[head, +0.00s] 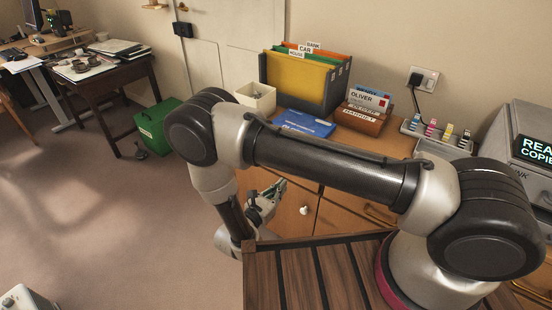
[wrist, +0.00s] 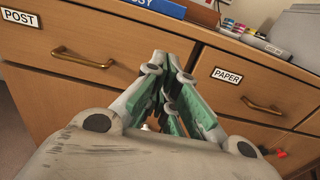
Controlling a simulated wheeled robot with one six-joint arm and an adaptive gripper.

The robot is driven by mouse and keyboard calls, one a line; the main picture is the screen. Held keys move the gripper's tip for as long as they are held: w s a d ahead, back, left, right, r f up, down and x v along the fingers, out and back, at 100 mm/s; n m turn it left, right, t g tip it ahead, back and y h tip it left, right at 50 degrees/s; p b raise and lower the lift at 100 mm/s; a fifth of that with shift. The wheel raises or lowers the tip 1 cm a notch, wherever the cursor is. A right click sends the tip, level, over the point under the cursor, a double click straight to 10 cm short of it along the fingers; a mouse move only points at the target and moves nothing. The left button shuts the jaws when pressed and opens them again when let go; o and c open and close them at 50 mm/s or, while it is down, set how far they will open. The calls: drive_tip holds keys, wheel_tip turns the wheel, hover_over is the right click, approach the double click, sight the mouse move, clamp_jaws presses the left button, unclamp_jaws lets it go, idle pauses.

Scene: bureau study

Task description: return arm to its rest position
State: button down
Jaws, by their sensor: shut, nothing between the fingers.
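My gripper (head: 279,187) is low in front of the wooden cabinet in the head view, below and left of my bent arm. In the wrist view my gripper (wrist: 170,64) points at the cabinet's drawer fronts, its green-lined fingers shut and empty. The drawer labelled POST (wrist: 75,44) is on the left and the drawer labelled PAPER (wrist: 240,82) on the right. Both look closed. My arm covers part of the cabinet in the head view.
A green box (head: 158,126) stands on the floor by a dark desk (head: 95,88).

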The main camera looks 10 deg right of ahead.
drive_tip(key=s+d+m+g+h, duration=0.25)
drive_tip(key=s+d+g, duration=0.2)
drive_tip(key=d, duration=0.25)
drive_tip(key=s+d+r+m+g+y, duration=0.1)
drive_tip(key=s+d+r+m+y, duration=0.3)
drive_tip(key=r, duration=1)
drive_tip(key=s+d+r+m+g+y, duration=0.2)
drive_tip(key=s+d+r+m+y, duration=0.3)
drive_tip(key=d+r+m, duration=0.5)
drive_tip(key=s+d+r+m+g+y, duration=0.1)
drive_tip(key=s+d+r+m+y, duration=0.4)
drive_tip(key=r+m, duration=0.6)
wheel_tip(320, 180, up, 8)
drive_tip(key=shift+s+d+r+g, duration=0.25)
drive_tip(key=shift+s+d+g, duration=0.1)
drive_tip(key=shift+s+d, duration=0.75)
drive_tip(key=shift+w+d, duration=0.1)
